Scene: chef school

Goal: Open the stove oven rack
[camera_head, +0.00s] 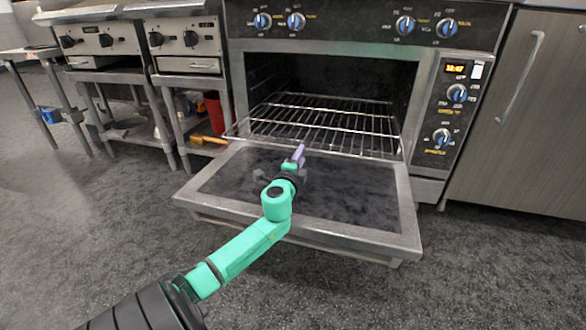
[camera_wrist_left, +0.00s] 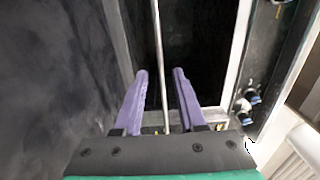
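The stove oven (camera_head: 330,75) stands with its door folded down flat (camera_head: 225,172). A wire oven rack (camera_head: 330,122) lies level in the cavity, and its front edge reaches a little out over the door. My left gripper (camera_head: 299,153) is at the front edge of the rack, above the door. In the left wrist view its two purple fingers (camera_wrist_left: 160,74) are apart, with a thin metal bar of the rack (camera_wrist_left: 160,45) running between them and gaps showing on both sides. My right gripper is in neither view.
A control panel with knobs (camera_head: 447,105) is right of the cavity, beside a cabinet (camera_head: 525,120) with a vertical handle. Smaller cookers (camera_head: 185,42) on metal stands are at the left. The floor (camera_head: 90,220) in front is clear.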

